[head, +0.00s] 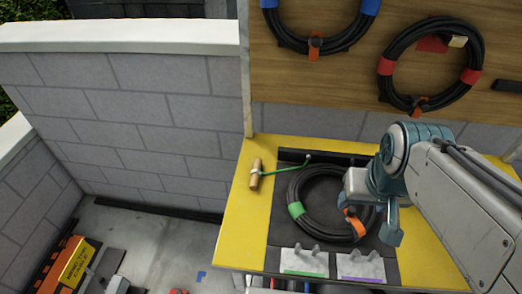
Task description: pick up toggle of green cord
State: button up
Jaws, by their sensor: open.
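A wooden toggle (256,173) lies on the yellow strip at the left of the work surface. A green cord (285,170) runs from it to the right, ending near the back edge of the dark mat. My gripper (374,215) is to the right of the toggle, over the right side of a coiled black cable (304,231). It is open, and I see nothing held in it. Part of the coil is hidden behind my gripper and arm.
The coil bears green and orange bands. Two small racks (303,262) stand at the front edge. A dark bar (320,157) lies at the back. More coiled cables (432,62) hang on the wooden board. A grey block wall (130,120) stands left.

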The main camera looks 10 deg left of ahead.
aim_at(256, 173)
jog(key=k, duration=1)
jog(key=z, duration=1)
jog(key=i, duration=0.75)
jog(key=u, duration=2)
